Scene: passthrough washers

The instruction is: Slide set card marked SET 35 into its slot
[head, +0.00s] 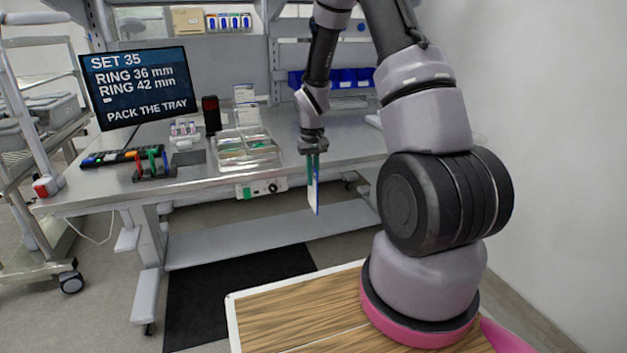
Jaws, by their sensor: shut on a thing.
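My gripper (313,158) points down in front of the table's front edge, right of the tray. Its green fingers are shut on a thin white card (315,195) with a blue edge. The card hangs upright below the fingers, nearly edge-on, so any marking on it cannot be read. A metal tray (279,157) with compartments and some green pieces lies on the table, apart from the card. I cannot make out the card's slot at this size. The monitor (135,85) reads SET 35, RING 36 mm, RING 42 mm, PACK THE TRAY.
The steel table (215,180) has a lower shelf. A rack with red, green and blue pieces (153,165), a keyboard (108,157) and a dark red-black box (211,114) stand left of the tray. Blue bins (345,78) line the back. A cart (50,150) is at far left.

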